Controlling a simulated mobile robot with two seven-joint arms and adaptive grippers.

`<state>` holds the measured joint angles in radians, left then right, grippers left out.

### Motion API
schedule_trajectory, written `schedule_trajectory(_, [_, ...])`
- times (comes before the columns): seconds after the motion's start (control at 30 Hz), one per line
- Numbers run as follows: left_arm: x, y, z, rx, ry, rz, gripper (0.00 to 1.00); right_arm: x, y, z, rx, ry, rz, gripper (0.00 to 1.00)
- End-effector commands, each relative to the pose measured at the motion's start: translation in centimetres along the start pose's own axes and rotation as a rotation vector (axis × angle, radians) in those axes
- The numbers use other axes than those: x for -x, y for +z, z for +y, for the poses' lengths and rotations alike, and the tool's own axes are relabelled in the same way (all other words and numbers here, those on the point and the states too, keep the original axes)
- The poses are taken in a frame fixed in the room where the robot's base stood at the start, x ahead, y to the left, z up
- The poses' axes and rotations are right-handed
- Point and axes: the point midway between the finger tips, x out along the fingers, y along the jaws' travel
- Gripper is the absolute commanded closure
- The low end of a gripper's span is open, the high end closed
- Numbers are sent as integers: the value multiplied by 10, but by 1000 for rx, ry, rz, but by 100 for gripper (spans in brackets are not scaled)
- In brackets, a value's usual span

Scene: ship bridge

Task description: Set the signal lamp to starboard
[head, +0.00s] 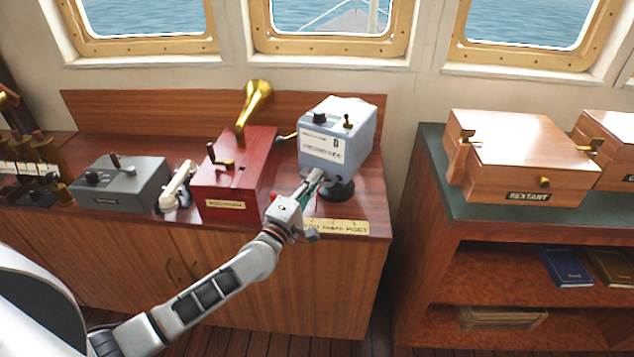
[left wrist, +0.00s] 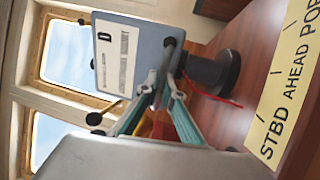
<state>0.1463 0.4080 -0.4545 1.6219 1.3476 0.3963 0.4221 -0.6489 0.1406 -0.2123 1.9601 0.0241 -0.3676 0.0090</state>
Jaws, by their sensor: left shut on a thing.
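The signal lamp (head: 350,138) is a blue-grey box on a round black base (head: 342,190), on the wooden cabinet. My left gripper (head: 316,176) is at its lower front edge. In the left wrist view, the fingertips (left wrist: 168,82) are shut at the edge of the lamp (left wrist: 128,58), close to a dark knob (left wrist: 172,42). The exact part held is partly hidden by the fingers. A cream label strip (head: 340,227) lies in front of the base; in the left wrist view it reads STBD, AHEAD and a cut-off PORT. A thin red line (left wrist: 218,100) shows by the base. My right gripper is not in view.
A red wooden box with a brass horn (head: 236,172) stands close left of the lamp. A white handset (head: 176,187) and a dark grey box (head: 120,182) are farther left. A sextant box (head: 525,155) sits on the right shelf unit, across a gap.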

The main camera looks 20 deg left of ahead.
Motion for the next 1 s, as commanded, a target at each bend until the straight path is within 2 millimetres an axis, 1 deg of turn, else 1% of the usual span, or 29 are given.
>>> schedule_trajectory(0.17, [0,-1,1,1,1,3,100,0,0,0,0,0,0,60])
schedule_trajectory(0.2, [0,-1,1,1,1,3,88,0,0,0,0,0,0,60])
schedule_trajectory(0.23, [0,-1,1,0,1,3,86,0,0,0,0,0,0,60])
schedule_trajectory(0.53, [0,0,0,0,0,2,86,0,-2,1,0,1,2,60])
schedule_trajectory(0.63, [5,0,0,0,-1,2,86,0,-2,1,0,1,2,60])
schedule_trajectory(0.77, [22,0,-1,0,-2,2,86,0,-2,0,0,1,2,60])
schedule_trajectory(1.0, [72,0,-1,-2,-3,2,86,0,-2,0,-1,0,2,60])
